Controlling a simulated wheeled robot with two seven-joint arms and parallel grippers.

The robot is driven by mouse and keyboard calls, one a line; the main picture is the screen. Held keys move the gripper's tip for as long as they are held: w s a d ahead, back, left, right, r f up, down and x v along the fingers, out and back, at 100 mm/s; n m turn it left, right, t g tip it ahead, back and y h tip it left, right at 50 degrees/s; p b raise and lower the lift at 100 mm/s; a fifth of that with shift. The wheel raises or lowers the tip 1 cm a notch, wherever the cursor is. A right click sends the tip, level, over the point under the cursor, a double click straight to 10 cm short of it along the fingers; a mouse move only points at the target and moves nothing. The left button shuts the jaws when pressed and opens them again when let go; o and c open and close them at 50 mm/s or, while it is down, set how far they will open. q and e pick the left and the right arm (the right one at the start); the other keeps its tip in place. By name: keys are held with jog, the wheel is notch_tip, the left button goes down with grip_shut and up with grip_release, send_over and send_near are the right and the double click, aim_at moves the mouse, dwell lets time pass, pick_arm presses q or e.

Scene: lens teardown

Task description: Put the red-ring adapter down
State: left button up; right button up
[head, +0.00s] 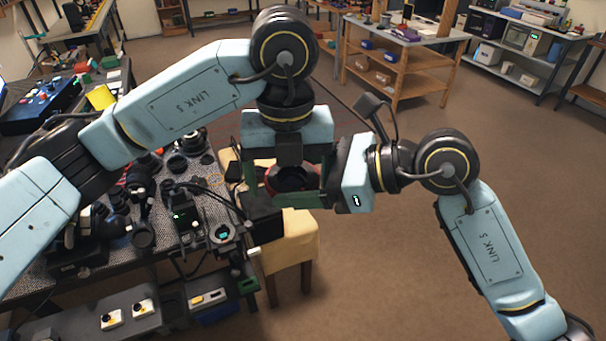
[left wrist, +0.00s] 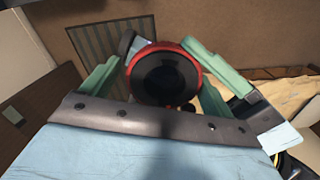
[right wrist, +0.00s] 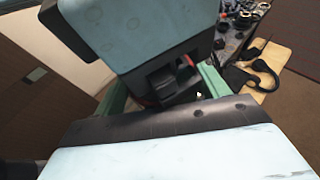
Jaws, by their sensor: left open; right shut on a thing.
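The red-ring adapter (head: 291,181) is a dark round part with a red ring, held up in the air at the middle of the head view. My right gripper (head: 296,196) reaches in from the right and is shut on it. My left gripper (left wrist: 155,55) is open, with its green fingers on either side of the adapter (left wrist: 166,76) in the left wrist view. I cannot tell whether the left fingers touch it. In the right wrist view my left gripper hides most of the adapter, leaving only bits of red.
A workbench (head: 165,245) crowded with lens parts and tools lies at the left. A stool with a yellowish cover (head: 300,240) stands below the grippers. The brown floor (head: 420,270) to the right is open. Shelves stand at the back.

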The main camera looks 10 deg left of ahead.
pick_arm(q)
jog(key=shift+d, duration=0.25)
pick_arm(e)
jog(key=shift+s+a+r, duration=0.1)
jog(key=shift+s+a, duration=0.1)
jog(key=shift+a, duration=0.05)
